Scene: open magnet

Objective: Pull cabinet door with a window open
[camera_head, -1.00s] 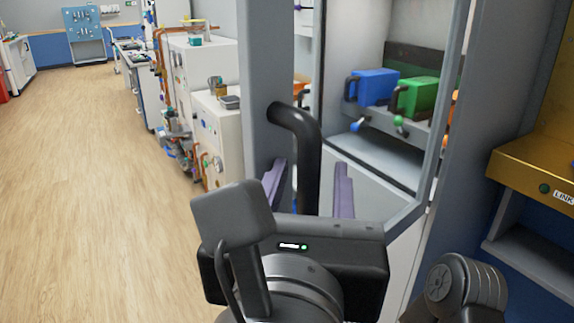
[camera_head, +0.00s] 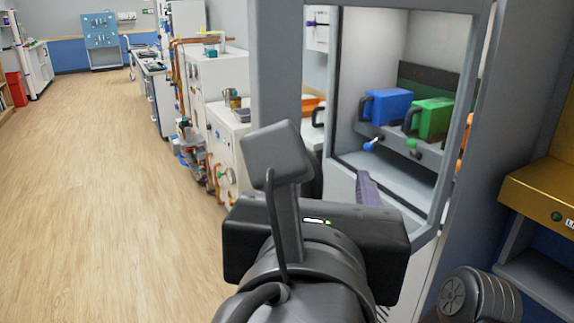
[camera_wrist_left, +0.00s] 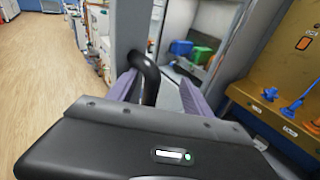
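The grey cabinet door (camera_head: 276,60) stands upright in the head view, beside the windowed compartment. Its black curved handle (camera_wrist_left: 148,72) shows in the left wrist view; in the head view my wrist mostly hides it. My left gripper (camera_wrist_left: 158,80) has its two purple fingers apart, one on each side of the handle. There is a clear gap between the handle and the right finger. In the head view only the right finger of my left gripper (camera_head: 334,174) shows clearly. I cannot tell how far the door stands from its frame. My right gripper is out of view.
Inside the cabinet are a blue container (camera_head: 386,106) and a green container (camera_head: 430,118). A yellow-gold unit (camera_head: 540,190) stands close at the right. White lab units (camera_head: 222,72) line the back. The wooden floor (camera_head: 100,200) at the left is clear.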

